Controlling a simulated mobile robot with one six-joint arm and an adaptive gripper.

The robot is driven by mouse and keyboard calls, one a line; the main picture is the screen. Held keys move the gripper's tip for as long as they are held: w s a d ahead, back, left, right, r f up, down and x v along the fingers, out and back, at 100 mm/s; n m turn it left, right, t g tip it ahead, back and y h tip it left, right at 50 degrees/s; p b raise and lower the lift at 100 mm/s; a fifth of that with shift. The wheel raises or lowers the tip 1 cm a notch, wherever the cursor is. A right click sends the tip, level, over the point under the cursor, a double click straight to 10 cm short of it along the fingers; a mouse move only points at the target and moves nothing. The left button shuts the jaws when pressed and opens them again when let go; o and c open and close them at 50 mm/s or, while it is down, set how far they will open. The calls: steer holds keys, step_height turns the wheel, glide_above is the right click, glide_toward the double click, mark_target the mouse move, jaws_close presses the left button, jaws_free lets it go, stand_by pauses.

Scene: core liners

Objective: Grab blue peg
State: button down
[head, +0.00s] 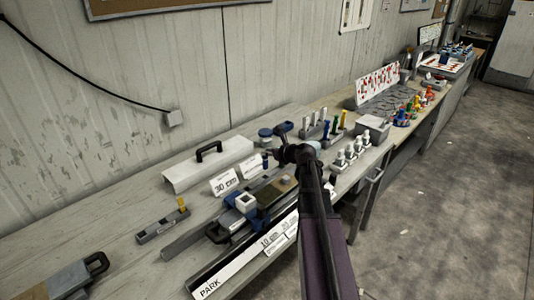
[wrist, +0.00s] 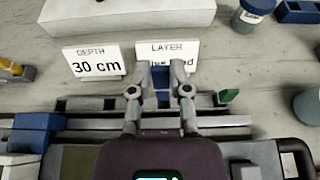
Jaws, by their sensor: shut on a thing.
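The blue peg (wrist: 161,76) shows between the fingertips of my gripper (wrist: 160,92) in the wrist view, in front of the white "LAYER" card (wrist: 168,52). My gripper is shut on it. The card's lower text is partly covered by the fingers and peg. In the head view my arm hides most of the gripper, and a small blue piece (head: 265,160) shows at its tip. I cannot tell whether the peg touches the grey slotted rail (wrist: 80,104) below.
A white "30 cm" card (wrist: 97,62) stands to the left, and a white cover with a black handle (head: 208,163) lies behind. A green peg (wrist: 229,96) stands to the right. A yellow peg (head: 182,204) sits in a grey block. Several pegs and blocks crowd the bench further right.

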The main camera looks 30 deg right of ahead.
steer(key=shift+r+p, duration=0.9)
steer(key=shift+r, duration=0.35)
